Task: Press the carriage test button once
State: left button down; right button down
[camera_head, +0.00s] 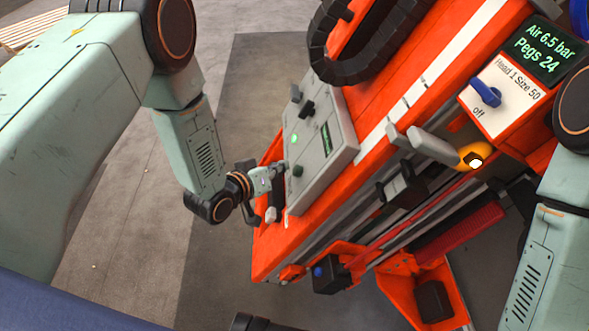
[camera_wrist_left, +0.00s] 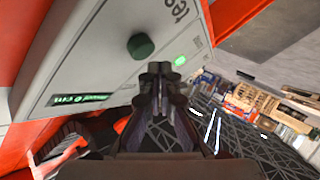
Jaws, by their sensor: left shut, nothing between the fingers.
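The grey control box (camera_head: 338,150) sits on the orange gantry beam. Its dark green round button (camera_head: 298,171) stands out from the face; in the left wrist view the button (camera_wrist_left: 140,46) has partly cut-off lettering near it. A lit green lamp (camera_head: 294,138) and a small green display (camera_head: 326,136) are on the same face. My left gripper (camera_head: 279,172) is shut and empty, close beside the box near the button. In the left wrist view its fingertips (camera_wrist_left: 160,68) are below and right of the button, apart in the picture; contact cannot be told. My right gripper is out of view.
A white panel with a blue knob (camera_head: 486,92) and a dark status screen (camera_head: 546,48) are at the upper right. A black cable chain (camera_head: 330,65) curves above the box. A grey lever (camera_head: 433,145) and a yellow lamp (camera_head: 472,155) stick out right. Floor left of the beam is clear.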

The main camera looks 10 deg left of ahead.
pick_arm(q)
jog(key=shift+d, duration=0.2)
dwell(0.5)
jog(key=shift+w+d+f, duration=0.15)
jog(key=shift+d+f, duration=0.05)
jog(key=shift+d, duration=0.05)
jog(key=shift+w+d+f+b, duration=0.1)
jog(key=shift+d+f+b, duration=0.2)
jog(key=shift+d, duration=0.15)
dwell(0.9)
jog(key=shift+a+r, duration=0.1)
jog(key=shift+s+a+r+p, duration=0.25)
jog(key=shift+a+r+p, duration=0.15)
jog(key=shift+a+p, duration=0.25)
jog(key=shift+a, duration=0.1)
jog(key=a+p, duration=0.1)
jog(key=a+r+p, duration=0.1)
jog(key=s+a+r, duration=0.1)
jog(key=a, duration=0.1)
jog(key=shift+s+a+r+p, duration=0.1)
jog(key=shift+r+p, duration=0.1)
jog(key=shift+p, duration=0.2)
dwell(0.9)
